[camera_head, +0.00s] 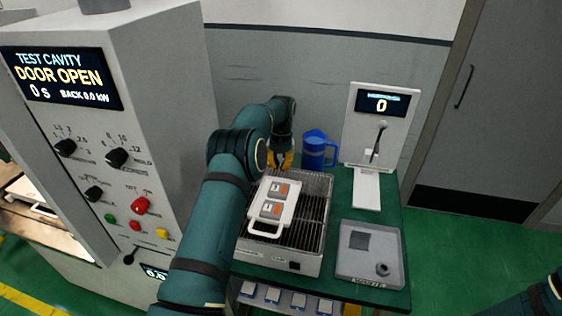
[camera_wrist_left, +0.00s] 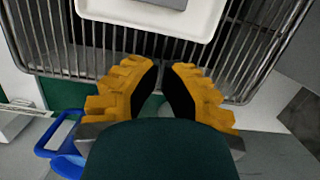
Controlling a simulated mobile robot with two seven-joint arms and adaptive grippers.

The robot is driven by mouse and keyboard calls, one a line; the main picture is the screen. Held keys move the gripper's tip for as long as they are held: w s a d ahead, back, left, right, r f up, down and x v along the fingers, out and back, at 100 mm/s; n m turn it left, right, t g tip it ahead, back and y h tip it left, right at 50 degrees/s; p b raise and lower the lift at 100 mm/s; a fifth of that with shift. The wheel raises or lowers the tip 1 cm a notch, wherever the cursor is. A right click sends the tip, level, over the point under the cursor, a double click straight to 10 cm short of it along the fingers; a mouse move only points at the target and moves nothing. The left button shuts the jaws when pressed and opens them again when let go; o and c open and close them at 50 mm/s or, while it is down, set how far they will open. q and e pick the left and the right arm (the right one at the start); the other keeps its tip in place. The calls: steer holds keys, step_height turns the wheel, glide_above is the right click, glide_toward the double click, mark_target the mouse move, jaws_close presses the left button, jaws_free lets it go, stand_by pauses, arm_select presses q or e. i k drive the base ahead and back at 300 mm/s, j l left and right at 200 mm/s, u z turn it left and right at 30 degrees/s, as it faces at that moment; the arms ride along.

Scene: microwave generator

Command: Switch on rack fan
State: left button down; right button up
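The rack (camera_head: 318,215) is a grey metal box with a wire-grille top on the green table. Its front face carries a small black rocker switch (camera_head: 294,266); its on or off position is too small to tell. A white tray (camera_head: 287,217) with two grey-and-orange packs lies on the grille. My left gripper (camera_head: 280,161), with yellow fingers, is at the far end of the rack, away from the switch. In the left wrist view its fingers (camera_wrist_left: 163,68) are apart with nothing between them, near the grille and the tray's edge. My right gripper is out of view.
A blue jug (camera_head: 317,150) stands behind the rack. A white stand with a display reading 0 (camera_head: 380,104) is at the back right. A grey tray (camera_head: 370,262) sits right of the rack. The control cabinet (camera_head: 150,90) at left reads DOOR OPEN.

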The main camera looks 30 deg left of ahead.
mark_target(293, 265)
steer(key=k+l, duration=0.15)
steer(key=l, duration=0.25)
steer(key=k+l, duration=0.15)
steer(key=l, duration=0.25)
steer(key=k+l, duration=0.15)
steer(key=l, duration=0.2)
steer(key=k+l, duration=0.15)
steer(key=l, duration=0.25)
steer(key=k+l, duration=0.15)
steer(key=l, duration=0.25)
